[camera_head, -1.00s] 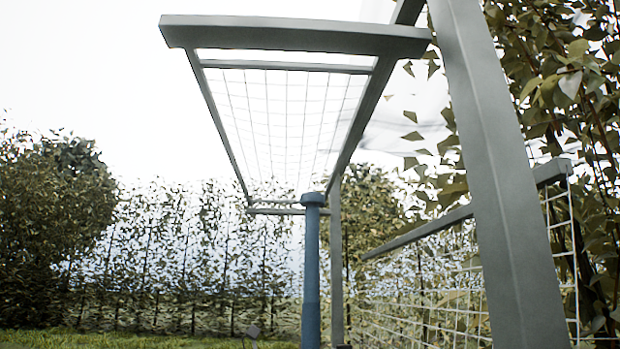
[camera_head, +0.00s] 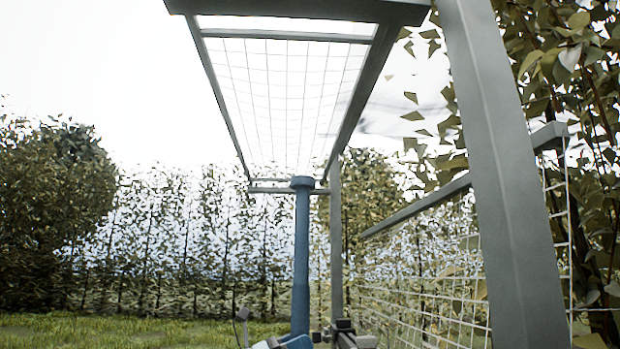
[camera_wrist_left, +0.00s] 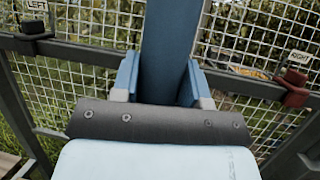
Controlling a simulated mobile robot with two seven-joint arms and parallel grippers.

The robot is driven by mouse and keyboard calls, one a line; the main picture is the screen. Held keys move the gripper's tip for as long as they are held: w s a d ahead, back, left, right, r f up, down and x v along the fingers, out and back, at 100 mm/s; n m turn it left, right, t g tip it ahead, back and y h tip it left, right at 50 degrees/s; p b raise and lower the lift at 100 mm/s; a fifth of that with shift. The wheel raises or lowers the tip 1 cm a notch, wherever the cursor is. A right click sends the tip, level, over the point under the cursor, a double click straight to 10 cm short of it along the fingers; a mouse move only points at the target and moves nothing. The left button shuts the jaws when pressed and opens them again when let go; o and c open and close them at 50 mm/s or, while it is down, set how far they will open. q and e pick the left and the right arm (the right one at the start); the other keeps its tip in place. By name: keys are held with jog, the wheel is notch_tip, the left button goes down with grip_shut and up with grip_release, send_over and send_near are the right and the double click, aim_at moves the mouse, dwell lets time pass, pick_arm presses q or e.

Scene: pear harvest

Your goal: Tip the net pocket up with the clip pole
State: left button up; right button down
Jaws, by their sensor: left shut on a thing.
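The clip pole (camera_head: 301,250) is blue and nearly upright, with a wider cap on top. In the head view its cap overlaps the far crossbar of the overhead net frame; I cannot tell whether they touch. The net (camera_head: 285,95) is a pale mesh stretched in a grey frame above. My left gripper (camera_head: 297,343) shows only partly at the bottom edge. In the left wrist view its blue fingers (camera_wrist_left: 163,85) are shut on the pole, which rises between them. My right gripper is not in view.
A grey slanted post (camera_head: 510,200) stands close on the right, with a mesh side panel and foliage behind it. In the left wrist view a rail carries a black block (camera_wrist_left: 34,28) labelled LEFT and a red block (camera_wrist_left: 291,90) labelled RIGHT. Open grass (camera_head: 130,328) lies left.

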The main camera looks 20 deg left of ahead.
pick_arm(q)
jog(key=w+a+r+b+v, duration=0.1)
jog(key=b+v, duration=0.4)
jog(key=v, duration=0.5)
jog(key=shift+a, duration=0.2)
jog(key=shift+r, duration=0.1)
dwell(0.6)
